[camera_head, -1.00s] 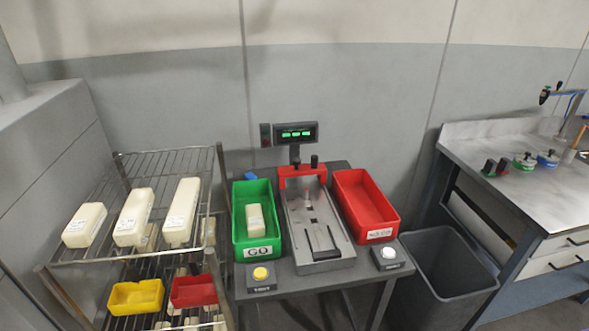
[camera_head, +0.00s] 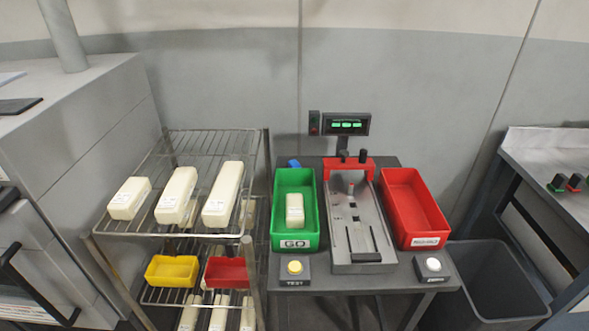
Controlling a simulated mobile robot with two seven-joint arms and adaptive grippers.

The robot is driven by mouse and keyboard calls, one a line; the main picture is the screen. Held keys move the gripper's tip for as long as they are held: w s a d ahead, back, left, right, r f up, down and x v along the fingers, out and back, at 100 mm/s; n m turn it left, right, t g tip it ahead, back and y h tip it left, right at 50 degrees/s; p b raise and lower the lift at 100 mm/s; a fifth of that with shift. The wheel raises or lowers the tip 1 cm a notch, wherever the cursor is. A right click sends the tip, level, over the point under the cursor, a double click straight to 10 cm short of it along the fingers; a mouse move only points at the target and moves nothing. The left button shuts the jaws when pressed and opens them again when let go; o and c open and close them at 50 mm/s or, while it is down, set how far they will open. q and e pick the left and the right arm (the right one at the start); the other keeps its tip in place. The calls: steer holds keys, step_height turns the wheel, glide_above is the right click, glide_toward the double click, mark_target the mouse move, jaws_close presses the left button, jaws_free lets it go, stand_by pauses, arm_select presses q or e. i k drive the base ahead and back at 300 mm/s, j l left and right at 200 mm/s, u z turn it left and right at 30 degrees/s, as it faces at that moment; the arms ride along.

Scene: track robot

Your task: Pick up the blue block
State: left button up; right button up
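A small blue object (camera_head: 293,163), likely the blue block, shows just behind the back edge of the green bin (camera_head: 309,232) on the grey table. Most of it is hidden by the bin, so its full shape cannot be told. Neither of my grippers is in view.
The green bin holds a cream block (camera_head: 295,209). A metal fixture (camera_head: 340,225) and a red bin (camera_head: 425,217) stand beside it, with a display (camera_head: 349,124) behind. A wire rack (camera_head: 200,145) with several cream blocks is left. A grey waste bin (camera_head: 530,300) is right.

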mark_target(293, 164)
steer(key=i+l+u, duration=0.15)
steer(key=u, duration=0.25)
steer(key=i+l+u, duration=0.1)
steer(key=l+u, duration=0.3)
steer(key=i+l+u, duration=0.1)
steer(key=l+u, duration=0.25)
